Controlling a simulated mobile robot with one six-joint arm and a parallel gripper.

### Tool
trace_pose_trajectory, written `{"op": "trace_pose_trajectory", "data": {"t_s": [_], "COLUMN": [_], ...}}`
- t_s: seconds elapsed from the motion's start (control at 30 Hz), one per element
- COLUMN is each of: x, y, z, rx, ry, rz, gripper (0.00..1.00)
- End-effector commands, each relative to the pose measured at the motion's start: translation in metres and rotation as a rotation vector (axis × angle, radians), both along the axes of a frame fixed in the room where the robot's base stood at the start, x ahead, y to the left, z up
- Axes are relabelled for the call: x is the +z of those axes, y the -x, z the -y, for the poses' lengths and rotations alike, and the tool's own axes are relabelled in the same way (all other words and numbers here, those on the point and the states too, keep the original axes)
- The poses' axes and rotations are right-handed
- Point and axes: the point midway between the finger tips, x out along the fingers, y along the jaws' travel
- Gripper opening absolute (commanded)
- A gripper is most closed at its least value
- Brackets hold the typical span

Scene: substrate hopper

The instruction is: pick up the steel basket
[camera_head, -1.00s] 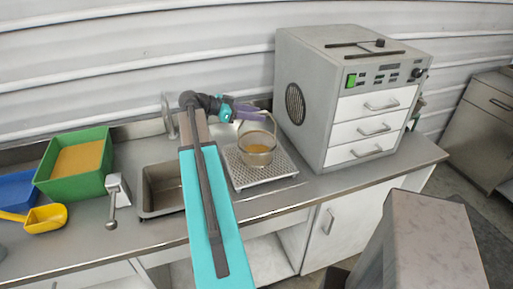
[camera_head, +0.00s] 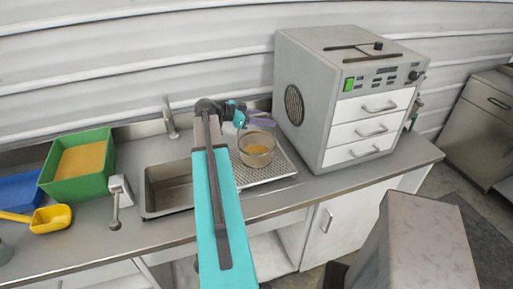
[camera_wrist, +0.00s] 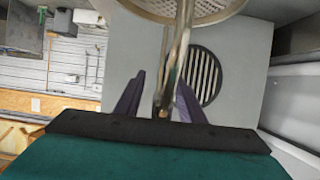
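The steel basket (camera_head: 257,157), a round see-through pail with yellowish material low inside, stands on a perforated drain tray (camera_head: 282,166) beside the sink. In the wrist view its round body (camera_wrist: 205,10) is at the top edge and its upright handle (camera_wrist: 176,55) runs down toward my fingers. My gripper (camera_head: 262,120) is at the handle above the basket. In the wrist view its two purple fingers (camera_wrist: 160,100) stand apart, with the handle's end between them. A gap shows left of the handle; contact on the right cannot be told.
A grey cabinet with white drawers (camera_head: 370,128) stands close right of the basket. To the left are a sink (camera_head: 168,188) with a tap (camera_head: 170,118), a green bin (camera_head: 80,165), a blue bin (camera_head: 20,192) and a yellow scoop (camera_head: 50,217). A ribbed wall is behind.

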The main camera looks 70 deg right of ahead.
Motion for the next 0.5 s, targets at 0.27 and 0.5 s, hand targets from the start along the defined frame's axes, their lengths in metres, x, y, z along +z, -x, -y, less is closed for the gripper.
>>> {"op": "trace_pose_trajectory", "data": {"t_s": [0.27, 0.5], "x": [-0.0001, -0.0001], "y": [-0.0006, -0.001], "z": [-0.0004, -0.0005], "rx": [0.0, 0.001], "ry": [0.0, 0.0], "rz": [0.0, 0.0], "gripper": [0.36, 0.22]}}
